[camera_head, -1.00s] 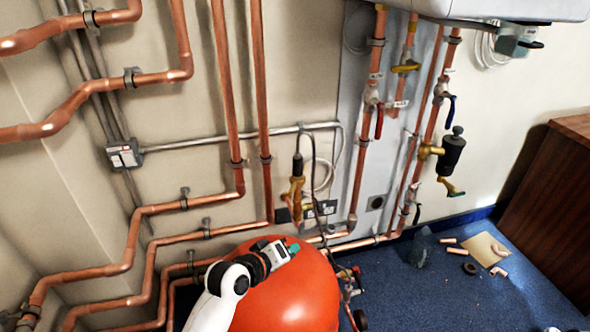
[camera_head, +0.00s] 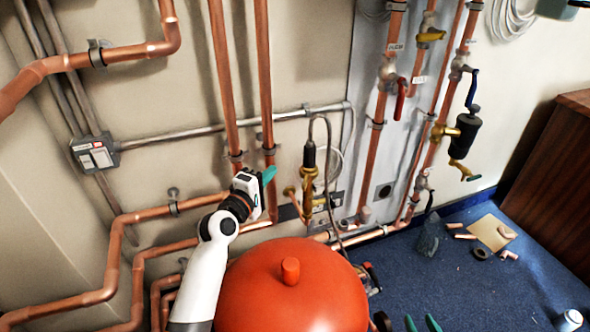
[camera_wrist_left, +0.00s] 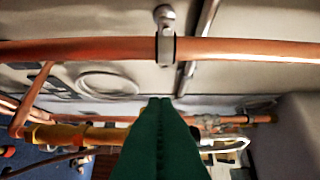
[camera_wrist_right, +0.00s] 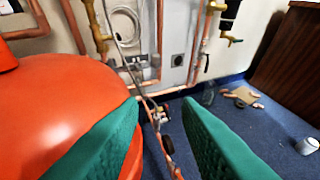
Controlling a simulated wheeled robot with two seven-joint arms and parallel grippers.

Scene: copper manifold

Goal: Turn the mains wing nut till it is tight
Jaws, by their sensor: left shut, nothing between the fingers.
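A brass fitting (camera_head: 309,172) with a black cap and a grey hose stands against the wall in the middle of the head view. A small brass arm sticks out on its left side; I cannot tell for certain which part is the mains wing nut. My left gripper (camera_head: 269,175) is shut and empty, just left of the fitting and apart from it, in front of the copper pipes. In the left wrist view its green fingers (camera_wrist_left: 160,103) meet, with brass parts (camera_wrist_left: 75,133) behind. My right gripper (camera_head: 422,322) is open and empty at the bottom edge, low over the floor.
A red tank (camera_head: 290,285) stands in front of the fitting. Copper pipes (camera_head: 232,90) run along the wall beside my left gripper. Scraps (camera_head: 490,232) lie on the blue floor.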

